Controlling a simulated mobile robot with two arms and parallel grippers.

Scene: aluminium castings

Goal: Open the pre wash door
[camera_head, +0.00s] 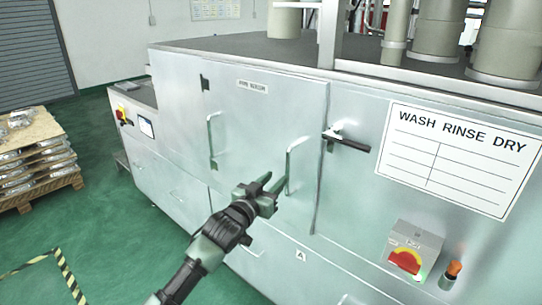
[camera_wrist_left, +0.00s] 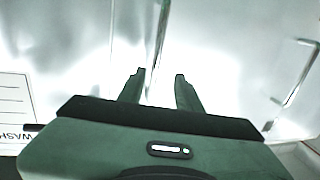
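The pre wash door (camera_head: 250,125) is a silver panel on the front of the washing machine and sits flush, closed. A small label plate (camera_head: 252,87) is on its upper part; its text is too small to read surely. A vertical bar handle (camera_head: 290,165) is near the door's right edge. My left gripper (camera_head: 276,183) is at the lower part of this handle. In the left wrist view its two fingers (camera_wrist_left: 156,80) are open, one on each side of the handle bar (camera_wrist_left: 160,45); contact cannot be told. My right gripper is in neither view.
A black latch lever (camera_head: 346,141) sits right of the door. A second handle (camera_head: 211,140) is at left. A red-yellow switch (camera_head: 405,260) and a WASH RINSE DRY sign (camera_head: 458,155) are at right. A loaded pallet (camera_head: 38,160) stands left; green floor (camera_head: 110,215) between is clear.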

